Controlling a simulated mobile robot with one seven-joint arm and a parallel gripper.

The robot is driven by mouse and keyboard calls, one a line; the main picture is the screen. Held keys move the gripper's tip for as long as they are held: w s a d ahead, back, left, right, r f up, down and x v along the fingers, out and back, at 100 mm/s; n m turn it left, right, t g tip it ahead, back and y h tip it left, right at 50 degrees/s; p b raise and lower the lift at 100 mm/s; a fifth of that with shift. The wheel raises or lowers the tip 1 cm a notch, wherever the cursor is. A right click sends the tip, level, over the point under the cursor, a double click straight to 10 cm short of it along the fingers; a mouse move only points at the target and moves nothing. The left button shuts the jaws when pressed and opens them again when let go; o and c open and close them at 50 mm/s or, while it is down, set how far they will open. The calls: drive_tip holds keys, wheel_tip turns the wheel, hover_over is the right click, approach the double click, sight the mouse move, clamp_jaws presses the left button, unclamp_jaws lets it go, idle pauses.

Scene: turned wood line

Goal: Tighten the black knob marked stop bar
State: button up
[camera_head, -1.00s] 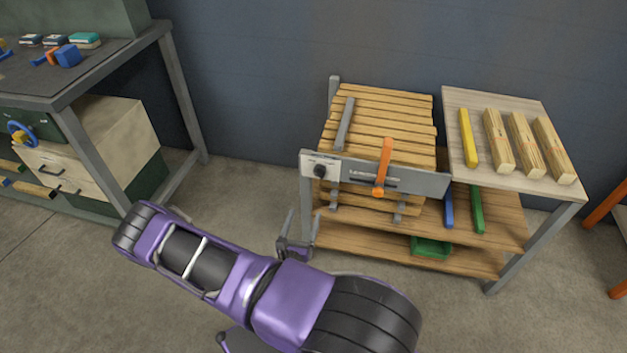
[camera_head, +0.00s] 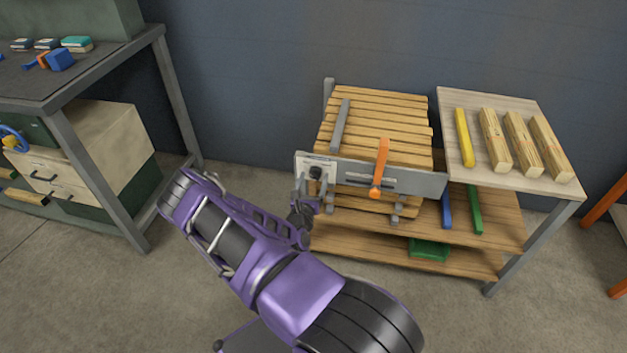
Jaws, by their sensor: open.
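The black knob (camera_head: 316,172) sits on a pale label plate at the left end of the grey metal bar (camera_head: 410,181) on the front of the slatted bench. The lettering by the knob is too small to read. My gripper (camera_head: 311,184) is open, just below and in front of the knob, its fingers pointing up toward it. The fingertips overlap the knob's surroundings in the picture. I cannot tell whether they touch the knob or stand on both sides of it.
An orange lever (camera_head: 380,167) stands on the bar, right of the knob. A loose grey bar (camera_head: 341,124) lies on the wooden slats. The side table (camera_head: 505,185) holds a yellow stick and several wood blanks. A workbench (camera_head: 100,80) stands at left, with open floor between.

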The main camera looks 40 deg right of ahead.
drive_tip(key=shift+w+d, duration=0.3)
clamp_jaws()
idle(0.3)
